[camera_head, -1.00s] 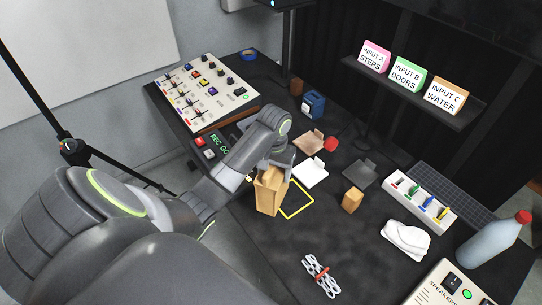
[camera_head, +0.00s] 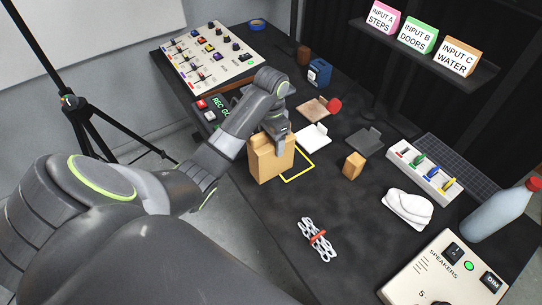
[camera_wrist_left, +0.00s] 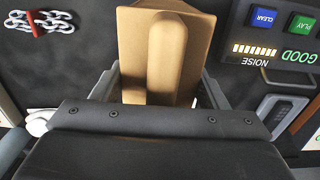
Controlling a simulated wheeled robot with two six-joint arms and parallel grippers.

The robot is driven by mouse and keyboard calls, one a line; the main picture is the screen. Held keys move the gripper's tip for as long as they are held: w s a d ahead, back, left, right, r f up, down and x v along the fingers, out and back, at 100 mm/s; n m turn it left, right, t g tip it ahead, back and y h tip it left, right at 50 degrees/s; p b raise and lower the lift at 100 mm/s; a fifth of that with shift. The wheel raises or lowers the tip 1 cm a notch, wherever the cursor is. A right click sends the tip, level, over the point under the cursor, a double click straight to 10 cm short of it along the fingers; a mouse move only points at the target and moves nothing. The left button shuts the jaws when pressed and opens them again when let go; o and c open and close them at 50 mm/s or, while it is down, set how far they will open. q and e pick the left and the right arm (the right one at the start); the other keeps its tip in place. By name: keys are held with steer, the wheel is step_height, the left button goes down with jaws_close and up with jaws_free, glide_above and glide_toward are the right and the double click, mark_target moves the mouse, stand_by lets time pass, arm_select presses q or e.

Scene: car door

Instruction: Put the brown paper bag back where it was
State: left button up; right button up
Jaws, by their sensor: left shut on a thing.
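The brown paper bag (camera_head: 268,160) is upright at the left edge of the black table, beside a yellow outlined square (camera_head: 300,168) that it partly covers from view. My left gripper (camera_head: 279,136) is shut on the bag's top from above. In the left wrist view the bag (camera_wrist_left: 166,50) fills the space between the fingers. I cannot tell whether the bag's base touches the table. My right gripper is not in view.
A small tan block (camera_head: 353,166) stands right of the outline, with white (camera_head: 313,136) and dark (camera_head: 364,140) pieces behind. A chain bundle (camera_head: 317,239) lies in front. A mixer panel (camera_head: 211,57) stands at the back left. The table between the chain and block is clear.

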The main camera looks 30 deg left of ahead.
arm_select(q)
steer(key=shift+f+b, duration=0.3)
steer(key=shift+f, duration=2.65)
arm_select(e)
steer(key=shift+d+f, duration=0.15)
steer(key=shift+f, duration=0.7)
arm_select(q)
steer(key=shift+f, duration=0.1)
steer(key=o, duration=1.2)
step_height(320, 180, up, 5)
steer(key=shift+r+p, duration=0.1)
steer(key=shift+p, duration=0.2)
step_height(320, 180, up, 5)
steer(key=p, duration=0.5)
steer(key=shift+r, duration=0.15)
steer(key=shift+r+p, duration=0.85)
steer(key=shift+p, duration=0.1)
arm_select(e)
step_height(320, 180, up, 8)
